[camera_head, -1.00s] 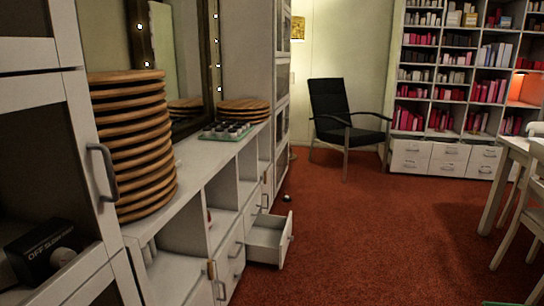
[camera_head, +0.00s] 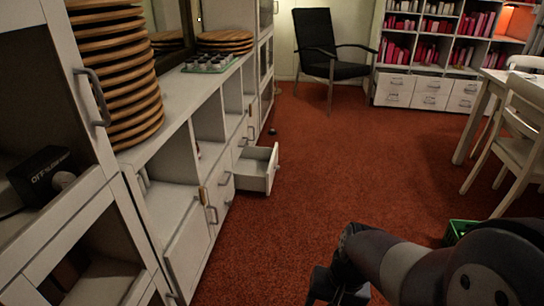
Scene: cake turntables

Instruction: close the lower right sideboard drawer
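The white sideboard (camera_head: 178,112) runs along the left wall. One low drawer (camera_head: 257,169) at its far right part is pulled out over the red carpet, with its handle on the front panel. Other sideboard drawers and doors beside it look shut. My gripper (camera_head: 335,290) shows only partly at the bottom edge, dark and low over the carpet, well in front of the open drawer and apart from it. Its fingertips are not clearly visible, so I cannot tell whether it is open.
Wooden turntables (camera_head: 115,75) are stacked on the sideboard. A white table (camera_head: 492,85) and chair (camera_head: 515,140) stand right; a green crate (camera_head: 458,231) is near my arm. The carpet between is clear.

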